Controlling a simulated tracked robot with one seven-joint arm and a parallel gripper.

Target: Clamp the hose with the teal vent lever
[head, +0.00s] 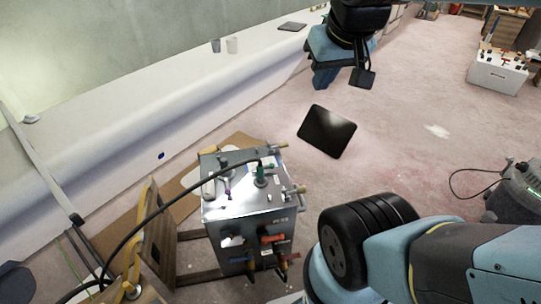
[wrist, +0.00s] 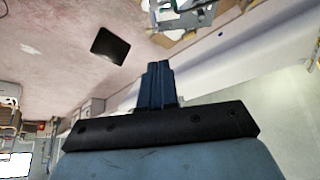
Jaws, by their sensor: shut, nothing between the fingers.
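A grey metal box (head: 248,211) stands on the floor at lower centre in the head view. On its top is a small upright teal-green lever (head: 260,172), probably the teal vent lever. A black hose (head: 160,206) arcs from the lower left to the box top near this lever. Whether a clamp sits on the hose is too small to tell. My gripper (head: 322,82) is at the top of the head view, well above and beyond the box, touching nothing. In the wrist view my gripper (wrist: 157,68) is shut and empty, with part of the box (wrist: 188,14) beyond.
Red (head: 272,238) and purple (head: 228,194) handles and brass fittings crowd the box. A black panel (head: 327,131) lies behind it. A wooden frame (head: 152,232) stands left, and the white hull (head: 130,130) runs along the left. Open floor (head: 420,150) lies to the right.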

